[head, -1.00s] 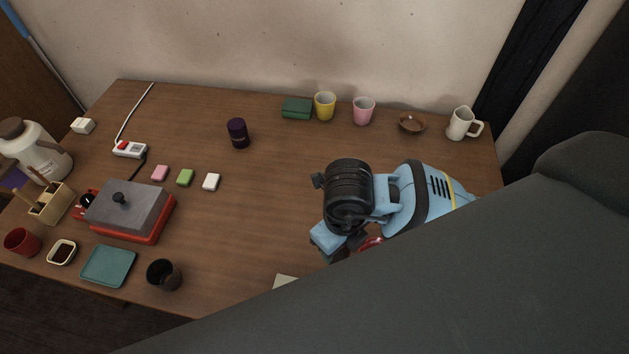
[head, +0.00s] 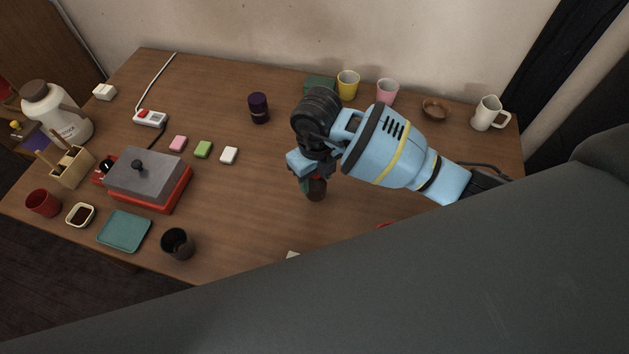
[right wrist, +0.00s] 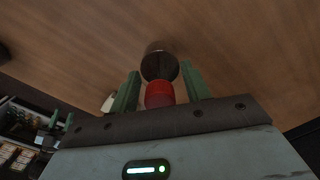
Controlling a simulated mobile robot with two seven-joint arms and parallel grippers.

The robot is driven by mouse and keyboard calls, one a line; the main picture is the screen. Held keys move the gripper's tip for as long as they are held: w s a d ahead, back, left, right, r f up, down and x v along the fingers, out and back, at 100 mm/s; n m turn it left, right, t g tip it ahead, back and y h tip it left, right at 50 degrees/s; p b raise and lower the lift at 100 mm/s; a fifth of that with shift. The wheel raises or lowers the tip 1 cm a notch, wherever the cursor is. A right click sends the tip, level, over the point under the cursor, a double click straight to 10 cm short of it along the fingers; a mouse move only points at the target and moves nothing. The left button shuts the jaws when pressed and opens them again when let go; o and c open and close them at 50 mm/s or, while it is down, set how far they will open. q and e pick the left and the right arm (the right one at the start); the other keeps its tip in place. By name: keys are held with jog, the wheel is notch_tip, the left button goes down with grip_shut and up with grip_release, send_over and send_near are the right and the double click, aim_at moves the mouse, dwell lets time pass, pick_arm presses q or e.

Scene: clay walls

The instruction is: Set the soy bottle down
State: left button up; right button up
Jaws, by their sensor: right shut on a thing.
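The soy bottle (head: 317,189) is small and dark with a red cap. In the head view it shows partly below my right gripper (head: 308,181), over the middle-right of the table. In the right wrist view the bottle (right wrist: 159,63) stands out beyond the two green fingers of my right gripper (right wrist: 159,84), with its red cap between them. The gripper is shut on the bottle near the cap. I cannot tell whether the bottle's base touches the wood. My left gripper is not in view.
The wooden table (head: 250,210) is bare left of the bottle. Pink, green and white blocks (head: 203,149) lie further left, near a grey-lidded red cooker (head: 150,175). A dark cup (head: 177,243) stands at the front. A purple jar (head: 258,107), cups (head: 387,91) and a white mug (head: 488,113) are behind.

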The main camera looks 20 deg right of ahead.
aim_at(315, 184)
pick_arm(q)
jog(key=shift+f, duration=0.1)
pick_arm(e)
jog(key=shift+w+f, duration=0.2)
jog(key=shift+f, duration=0.7)
jog(key=shift+w+f, duration=0.15)
jog(key=shift+f, duration=0.7)
jog(key=shift+a, duration=0.1)
jog(key=shift+f, duration=0.2)
jog(key=o, duration=1.1)
jog(key=shift+c, duration=0.2)
notch_tip(315, 184, up, 11)
jog(key=shift+r+p, duration=0.1)
jog(key=shift+p, duration=0.35)
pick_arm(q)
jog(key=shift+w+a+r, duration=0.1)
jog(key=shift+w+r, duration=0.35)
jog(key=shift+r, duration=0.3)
pick_arm(e)
jog(key=shift+r, duration=0.6)
